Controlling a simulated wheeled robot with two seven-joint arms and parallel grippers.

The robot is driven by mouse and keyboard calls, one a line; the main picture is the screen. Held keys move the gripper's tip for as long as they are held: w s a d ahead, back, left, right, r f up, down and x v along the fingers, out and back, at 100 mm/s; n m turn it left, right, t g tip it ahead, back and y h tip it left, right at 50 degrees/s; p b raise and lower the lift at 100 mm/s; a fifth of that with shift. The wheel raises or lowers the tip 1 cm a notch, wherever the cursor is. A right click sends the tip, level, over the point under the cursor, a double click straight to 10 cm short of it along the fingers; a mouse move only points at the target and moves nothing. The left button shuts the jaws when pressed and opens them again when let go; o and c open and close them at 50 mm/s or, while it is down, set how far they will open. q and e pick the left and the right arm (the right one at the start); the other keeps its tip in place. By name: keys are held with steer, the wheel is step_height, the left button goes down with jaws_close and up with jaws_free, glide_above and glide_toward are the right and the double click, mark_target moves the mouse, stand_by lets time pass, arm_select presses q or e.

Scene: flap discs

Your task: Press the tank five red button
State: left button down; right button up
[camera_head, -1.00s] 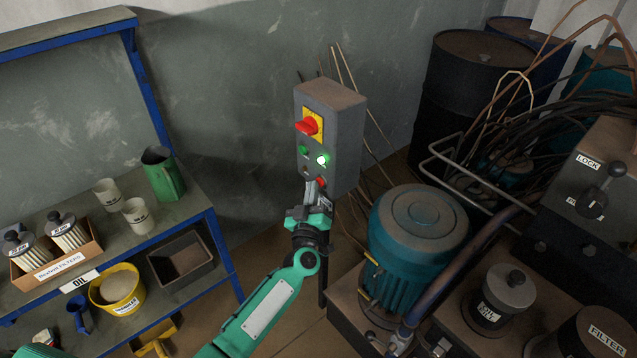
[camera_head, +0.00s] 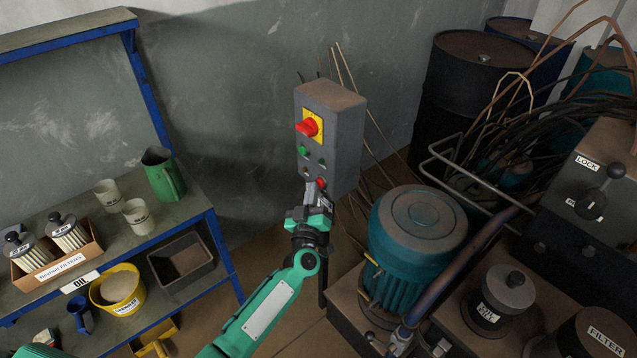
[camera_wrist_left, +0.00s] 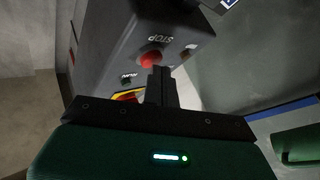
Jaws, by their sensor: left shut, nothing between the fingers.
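A grey control box (camera_head: 332,135) stands on a post in the middle of the head view. Its red button (camera_head: 321,183) is low on the front face. In the left wrist view the red button (camera_wrist_left: 150,60) sits beside a STOP label (camera_wrist_left: 164,39) that appears upside down. My left gripper (camera_head: 312,189) is shut and empty, with its tips at the red button. In the left wrist view the shut fingers (camera_wrist_left: 158,72) overlap the button's edge; exact contact is hard to tell. No "tank five" marking is readable. My right gripper is not in view.
The box also carries a red rotary switch (camera_head: 309,126) on a yellow plate and a green button (camera_head: 303,150). A teal motor (camera_head: 418,235) stands close at the right. A blue-framed shelf (camera_head: 190,225) with cans and jugs is at the left.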

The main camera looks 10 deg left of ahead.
arm_select(q)
steer(key=shift+s+a, duration=0.35)
steer(key=shift+s, duration=0.1)
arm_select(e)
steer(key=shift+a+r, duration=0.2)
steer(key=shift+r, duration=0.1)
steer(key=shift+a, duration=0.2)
arm_select(q)
steer(key=s+a+p, duration=0.1)
steer(key=s, duration=0.1)
steer(key=s+a+p, duration=0.1)
steer(key=s+a, duration=0.1)
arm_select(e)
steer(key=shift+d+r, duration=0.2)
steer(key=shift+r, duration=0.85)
